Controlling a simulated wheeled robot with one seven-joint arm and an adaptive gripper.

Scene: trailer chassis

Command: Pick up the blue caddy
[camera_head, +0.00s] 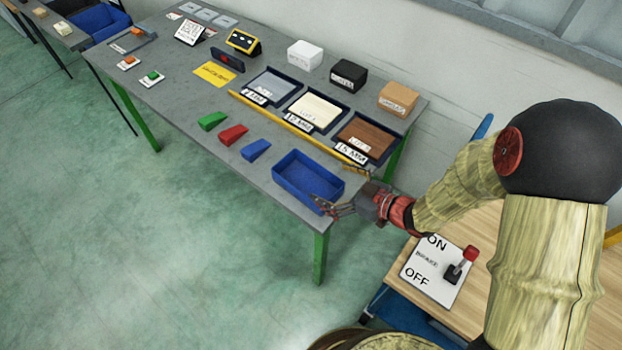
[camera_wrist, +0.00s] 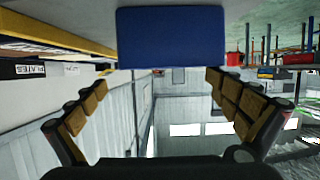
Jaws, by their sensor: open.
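The blue caddy (camera_head: 286,187) is an open-topped tray standing on the near right end of the grey table. It looks empty. My gripper (camera_head: 335,207) is at the caddy's near right corner, reaching in from the right. In the wrist view, a plain blue wall of the caddy (camera_wrist: 160,38) fills the top middle. My open gripper (camera_wrist: 157,83) shows there with one finger on each side and nothing held. The wall is narrower than the finger gap. I cannot tell whether the fingers touch the caddy.
Green (camera_head: 212,121), red (camera_head: 232,135) and blue (camera_head: 256,150) wedges lie left of the caddy. A yellow strip (camera_head: 290,124) runs behind it, before several labelled trays and boxes. A wooden surface with an ON/OFF brake lever (camera_head: 468,258) is at right. Open floor lies in front.

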